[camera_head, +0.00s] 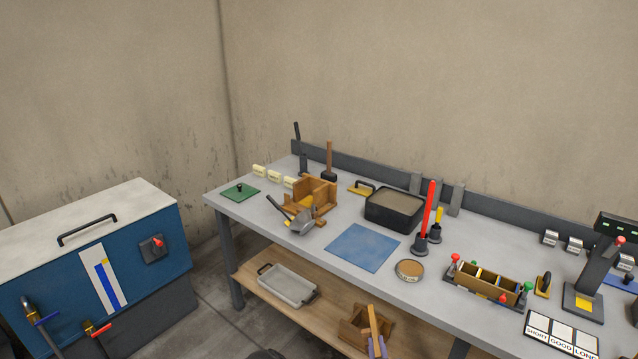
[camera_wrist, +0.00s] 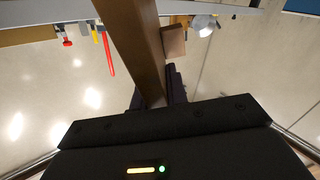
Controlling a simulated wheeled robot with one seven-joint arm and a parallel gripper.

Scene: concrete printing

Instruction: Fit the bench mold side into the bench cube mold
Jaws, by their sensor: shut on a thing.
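The wooden bench cube mold (camera_head: 318,190) stands on the bench top. Its upright walls and a step-like wooden part at its front show; part of its front is hidden behind a grey scoop (camera_head: 301,222). My gripper (camera_head: 377,347) is low at the bottom edge of the head view, in front of the bench and well below the mold. It is shut on the bench mold side (camera_head: 373,319), a narrow light-brown board pointing up. In the wrist view the board (camera_wrist: 137,40) runs up between my dark fingers (camera_wrist: 156,92). The bench mold is not clear there.
A lower shelf (camera_head: 272,300) holds a grey tray (camera_head: 287,285) and a brown wooden box (camera_head: 352,330) behind the board. On the bench are a green plate (camera_head: 240,192), black pan (camera_head: 394,210), blue mat (camera_head: 362,247) and red rod (camera_head: 427,215). A blue cabinet (camera_head: 95,270) stands left.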

